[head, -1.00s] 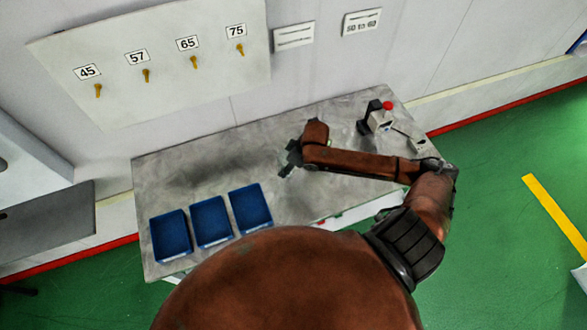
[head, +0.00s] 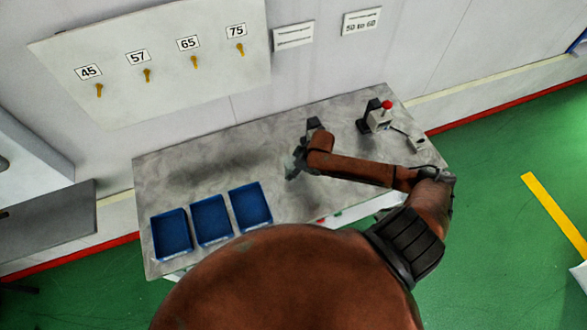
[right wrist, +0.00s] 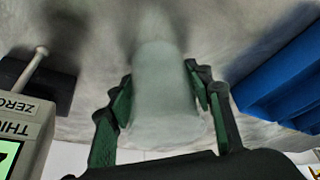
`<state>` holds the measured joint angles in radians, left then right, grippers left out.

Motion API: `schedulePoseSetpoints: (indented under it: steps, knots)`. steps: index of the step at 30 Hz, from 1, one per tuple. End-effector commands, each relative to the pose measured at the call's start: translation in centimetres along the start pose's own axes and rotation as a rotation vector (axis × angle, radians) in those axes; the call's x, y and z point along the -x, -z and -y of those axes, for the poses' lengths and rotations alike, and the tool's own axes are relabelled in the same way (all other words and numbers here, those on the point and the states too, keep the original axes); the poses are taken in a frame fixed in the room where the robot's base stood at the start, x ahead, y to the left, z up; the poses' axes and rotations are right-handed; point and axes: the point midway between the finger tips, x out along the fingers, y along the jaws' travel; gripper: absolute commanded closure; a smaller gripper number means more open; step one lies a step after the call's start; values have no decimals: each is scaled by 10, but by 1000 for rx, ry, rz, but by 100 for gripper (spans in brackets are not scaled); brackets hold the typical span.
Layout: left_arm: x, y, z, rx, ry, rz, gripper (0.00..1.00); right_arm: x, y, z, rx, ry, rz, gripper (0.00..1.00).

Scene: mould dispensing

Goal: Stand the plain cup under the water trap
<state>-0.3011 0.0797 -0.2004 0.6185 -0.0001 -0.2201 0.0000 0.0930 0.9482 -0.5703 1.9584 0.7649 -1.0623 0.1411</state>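The plain cup (right wrist: 165,90) is pale and translucent, and shows blurred in the middle of the right wrist view. My right gripper (right wrist: 160,75) has its green-padded fingers on both sides of the cup, appearing to touch it. In the head view the right gripper (head: 292,168) is over the middle of the grey table, with a pale patch at its fingers that looks like the cup. I cannot tell whether the cup is clear of the table. I cannot clearly make out the water trap. My left gripper is out of view.
Three blue trays (head: 211,221) stand at the table's left front; one also shows in the right wrist view (right wrist: 285,85). A device with a red knob (head: 380,118) stands at the right back. A gauge with a green display (right wrist: 25,140) shows at the left in the right wrist view. The table's (head: 200,165) back left is bare.

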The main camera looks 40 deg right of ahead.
Motion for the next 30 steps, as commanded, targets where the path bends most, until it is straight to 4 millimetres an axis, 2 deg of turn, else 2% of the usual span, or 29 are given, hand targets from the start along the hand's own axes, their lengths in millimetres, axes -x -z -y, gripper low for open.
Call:
schedulePoseSetpoints:
  steps: [8, 18, 23, 30]
  knots:
    - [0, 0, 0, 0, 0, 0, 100, 0, 0, 0, 0, 0, 0, 35]
    - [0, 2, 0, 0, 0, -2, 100, 5, 1, 0, 1, 0, 0, 35]
    - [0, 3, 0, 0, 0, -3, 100, 28, 1, -1, 1, -2, 0, 35]
    - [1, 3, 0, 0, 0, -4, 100, 79, 1, -1, 2, -2, 0, 35]
